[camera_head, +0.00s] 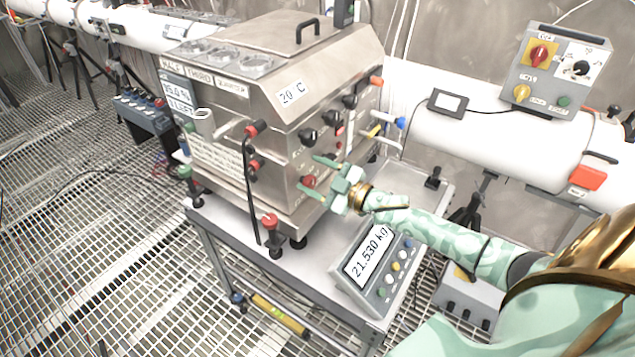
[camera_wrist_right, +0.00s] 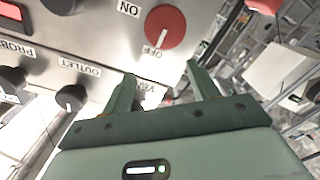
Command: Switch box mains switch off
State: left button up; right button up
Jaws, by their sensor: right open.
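A red round mains switch (camera_wrist_right: 165,27) with ON and OFF labels is on the steel box's front panel in the right wrist view. Its white line lies beside the OFF label. In the head view a red knob (camera_head: 309,181) shows by my fingers on the steel box (camera_head: 270,125). My right gripper (camera_head: 318,176) is open and empty, close to that panel. In the wrist view my right gripper (camera_wrist_right: 163,84) has its fingertips below the red switch, with no finger around it. Whether a finger touches the panel I cannot tell. My left gripper is out of view.
Black knobs (camera_wrist_right: 70,97) sit beside the red switch. A grey control box (camera_head: 557,70) with a red knob is at upper right. Floor grating (camera_head: 110,240) is open at left.

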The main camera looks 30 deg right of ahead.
jog(key=s+a+r+p, duration=0.2)
jog(key=s+a+r, duration=0.4)
jog(key=s+r, duration=0.2)
jog(key=shift+s+a, duration=0.25)
jog(key=shift+s, duration=1)
